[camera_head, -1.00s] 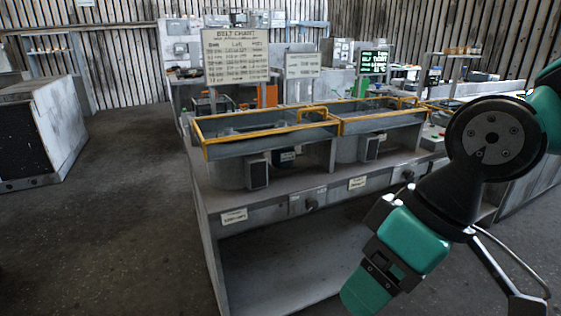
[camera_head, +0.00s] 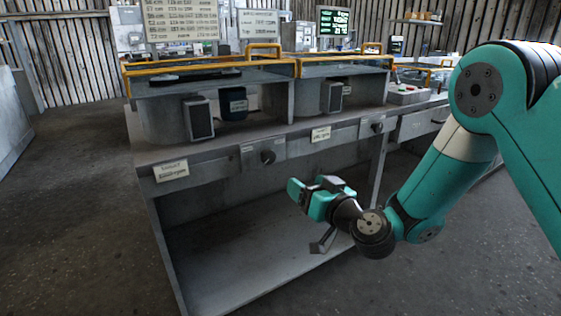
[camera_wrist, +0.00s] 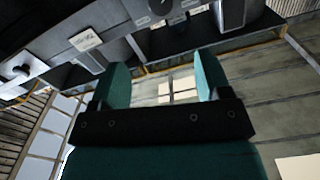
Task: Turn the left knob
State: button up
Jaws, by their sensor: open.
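The left knob (camera_head: 268,156) is a dark round knob on a pale plate on the bench's front rail, between two paper labels. A similar right knob (camera_head: 377,127) sits further right on the rail. My gripper (camera_head: 308,190) is in front of the bench, below and right of the left knob, apart from it. In the wrist view my gripper (camera_wrist: 163,82) shows two teal fingers spread apart with nothing between them.
Two yellow-edged blower housings (camera_head: 208,80) stand on the bench (camera_head: 165,205). A paper label (camera_head: 320,134) hangs between the knobs. Sign boards (camera_head: 180,20) stand behind. The bench's lower shelf is empty, and open floor lies to the left and in front.

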aim_at(270, 156)
jog(key=p+x, duration=0.7)
jog(key=x, duration=0.8)
jog(key=shift+a, duration=0.1)
jog(key=shift+x, duration=0.75)
jog(key=shift+r, duration=0.1)
jog(key=c, duration=0.9)
jog(key=shift+f+n+b, duration=0.3)
jog(key=shift+n+b, duration=0.2)
jog(key=shift+b, duration=0.35)
jog(key=shift+r+n+b, duration=0.15)
jog(key=shift+n+b, duration=0.35)
jog(key=shift+b, duration=0.1)
jog(key=shift+r, duration=0.15)
